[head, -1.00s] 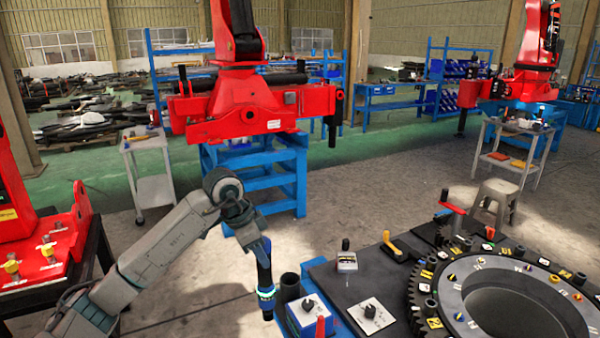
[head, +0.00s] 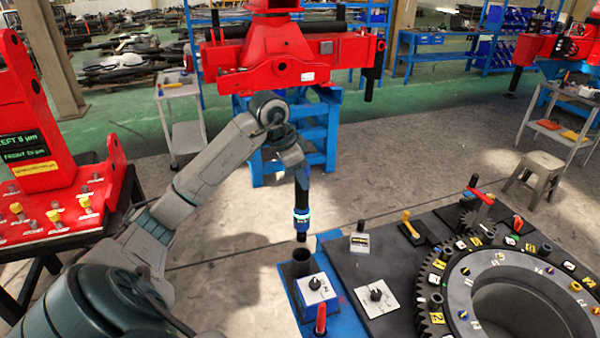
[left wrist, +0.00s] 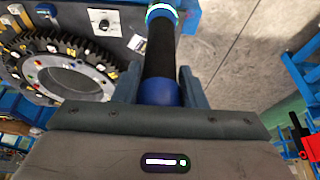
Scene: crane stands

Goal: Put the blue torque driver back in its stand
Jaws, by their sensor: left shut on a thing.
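The blue torque driver (head: 301,216) hangs upright from my left gripper (head: 296,163), black in its shaft with a blue band and a lit ring near its lower end. The left gripper is shut on its top. In the left wrist view the driver (left wrist: 160,60) runs between the two fingers, its blue end close to the palm. The stand (head: 301,262) is a dark open cup on a blue base at the table's left edge. In the head view the driver's lower tip appears just above the cup's mouth; whether it is directly over it, I cannot tell. My right gripper is out of view.
A white panel with a black knob (head: 316,287) and a red handle (head: 321,318) stand close to the cup. Right of it are another knob plate (head: 376,296) and a large toothed ring (head: 450,290). Open floor lies left of the table.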

